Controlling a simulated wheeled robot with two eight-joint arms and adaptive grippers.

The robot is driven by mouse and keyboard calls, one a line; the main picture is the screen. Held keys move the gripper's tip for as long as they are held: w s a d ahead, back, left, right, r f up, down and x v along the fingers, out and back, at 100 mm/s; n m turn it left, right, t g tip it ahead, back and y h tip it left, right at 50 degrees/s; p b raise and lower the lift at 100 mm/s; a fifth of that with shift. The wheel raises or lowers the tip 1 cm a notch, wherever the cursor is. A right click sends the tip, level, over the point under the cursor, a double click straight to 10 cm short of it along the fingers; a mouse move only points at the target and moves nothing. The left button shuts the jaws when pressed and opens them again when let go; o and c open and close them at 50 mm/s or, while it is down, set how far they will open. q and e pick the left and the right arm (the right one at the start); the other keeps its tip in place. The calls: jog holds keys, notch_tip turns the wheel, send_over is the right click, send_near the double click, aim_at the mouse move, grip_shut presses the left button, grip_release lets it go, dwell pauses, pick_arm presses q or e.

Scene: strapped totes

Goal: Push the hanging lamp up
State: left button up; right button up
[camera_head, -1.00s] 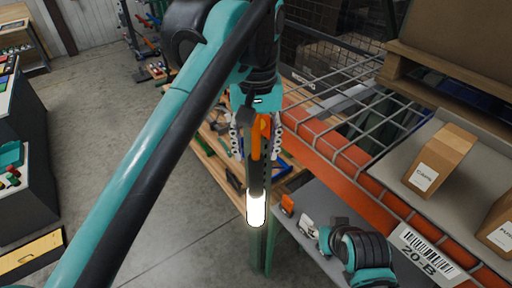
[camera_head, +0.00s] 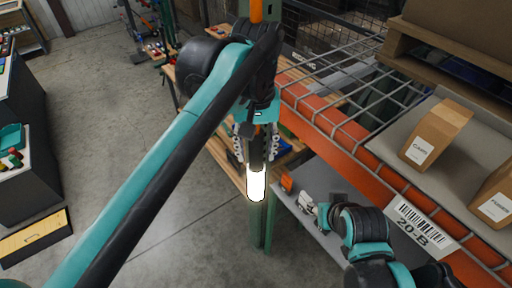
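The hanging lamp (camera_head: 257,184) shows a glowing white tube with a dark upper body, hanging upright in front of a green post. My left gripper (camera_head: 255,148) points away and down, its pale fingers spread on both sides of the lamp's dark upper part. I cannot tell whether they touch it. My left arm hides the lamp's top. My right gripper (camera_head: 316,211) is low at the right, beside the grey lower shelf, its fingers small and partly hidden.
An orange shelf beam (camera_head: 345,154) with wire decking runs along the right, with a 20-B label (camera_head: 424,226). Cardboard boxes (camera_head: 436,133) stand on the shelf. A wooden bench (camera_head: 232,165) is behind the lamp.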

pick_arm(q)
grip_shut()
notch_tip(320, 180, up, 24)
jog(key=p, duration=1.3)
jog(key=shift+r+p, duration=0.25)
jog(key=shift+p, duration=0.1)
jog(key=shift+o, duration=0.9)
grip_release()
jog(key=shift+o, duration=0.6)
